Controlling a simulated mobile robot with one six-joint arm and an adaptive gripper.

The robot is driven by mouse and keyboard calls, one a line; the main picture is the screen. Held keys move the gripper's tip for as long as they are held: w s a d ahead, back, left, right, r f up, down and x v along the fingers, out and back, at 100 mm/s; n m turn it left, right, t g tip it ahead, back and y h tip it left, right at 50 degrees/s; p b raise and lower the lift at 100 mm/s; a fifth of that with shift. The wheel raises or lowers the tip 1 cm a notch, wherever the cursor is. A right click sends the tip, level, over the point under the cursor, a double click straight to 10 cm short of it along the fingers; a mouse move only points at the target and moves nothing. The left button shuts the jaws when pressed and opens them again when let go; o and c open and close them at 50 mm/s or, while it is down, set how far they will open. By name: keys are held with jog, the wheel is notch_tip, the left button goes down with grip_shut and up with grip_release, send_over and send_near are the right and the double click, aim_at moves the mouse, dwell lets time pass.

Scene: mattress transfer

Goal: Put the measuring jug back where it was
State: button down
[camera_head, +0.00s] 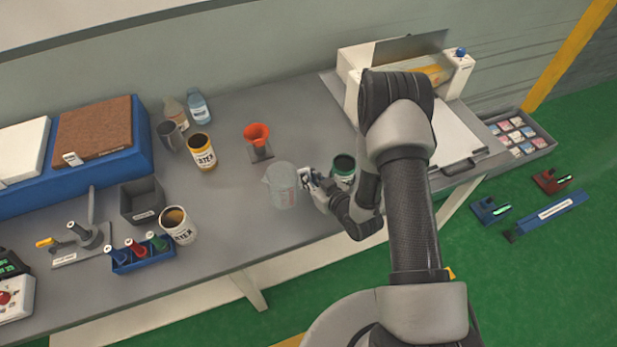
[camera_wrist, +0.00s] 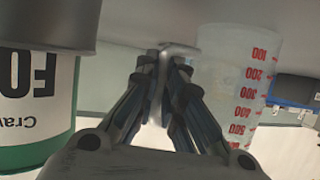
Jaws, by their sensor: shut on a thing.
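The measuring jug (camera_head: 281,186) is clear, with red markings. It is upright at the middle front of the bench; I cannot tell whether its base touches the surface. My gripper (camera_head: 306,179) is at the jug's right side, shut on it. In the wrist view my gripper's fingers (camera_wrist: 163,68) close on a pale part of the jug, likely its handle, largely hidden by the fingers. The jug's wall with its red scale (camera_wrist: 240,85) stands just right of the fingers.
Paint cans (camera_head: 201,153) (camera_head: 178,226) stand left. The bench is clear left of the jug.

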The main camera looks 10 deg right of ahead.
jog(key=c, duration=1.7)
grip_release()
jog(key=shift+f, duration=0.1)
